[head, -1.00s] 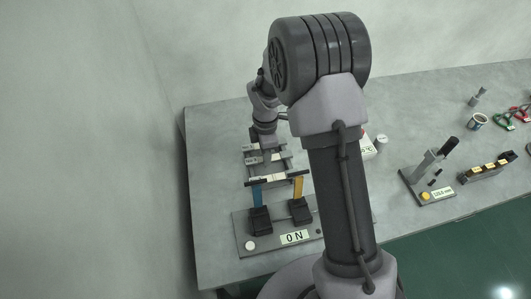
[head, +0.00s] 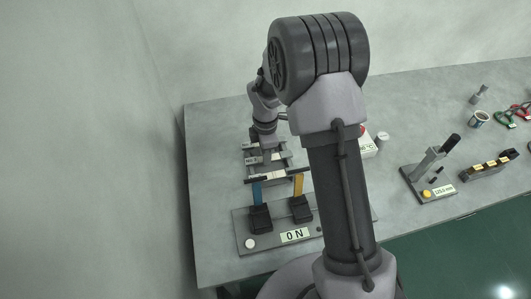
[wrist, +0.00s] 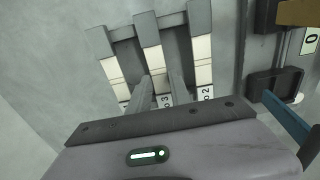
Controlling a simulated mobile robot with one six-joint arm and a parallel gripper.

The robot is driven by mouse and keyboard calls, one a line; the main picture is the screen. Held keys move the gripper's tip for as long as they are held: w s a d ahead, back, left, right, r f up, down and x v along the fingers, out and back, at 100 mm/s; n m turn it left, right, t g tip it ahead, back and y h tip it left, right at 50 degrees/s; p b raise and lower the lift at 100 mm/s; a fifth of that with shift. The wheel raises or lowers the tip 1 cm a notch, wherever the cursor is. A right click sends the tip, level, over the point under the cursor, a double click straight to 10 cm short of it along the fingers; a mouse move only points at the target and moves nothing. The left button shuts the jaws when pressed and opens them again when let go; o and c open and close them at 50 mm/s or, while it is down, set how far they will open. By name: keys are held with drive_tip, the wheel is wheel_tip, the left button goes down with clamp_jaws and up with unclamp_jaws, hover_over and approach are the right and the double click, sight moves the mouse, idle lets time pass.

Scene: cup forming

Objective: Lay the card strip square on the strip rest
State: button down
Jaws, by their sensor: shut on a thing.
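In the wrist view, three pale card strips lie side by side across a dark rack, each with a grey block at its far end: a left strip (wrist: 112,68), a middle strip (wrist: 155,60) and a right strip (wrist: 202,48). My gripper (wrist: 158,82) has its two fingers at the near part of the middle strip and is shut on it, by a label reading 3. The head view shows my gripper (head: 264,141) low over the rack (head: 282,154), its fingertips mostly hidden. I cannot tell for certain which part is the strip rest.
A fixture (head: 241,230) with a 0 N display stands in front, with a blue post (head: 257,190), a yellow post (head: 297,184) and a dark bar. The back-left table (head: 212,125) is clear.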

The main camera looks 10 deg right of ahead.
idle(0.3)
drive_tip(key=c, duration=0.6)
unclamp_jaws()
drive_tip(key=shift+r, duration=0.1)
wheel_tip(320, 180, up, 8)
drive_tip(key=p, duration=0.6)
drive_tip(key=shift+p, duration=0.35)
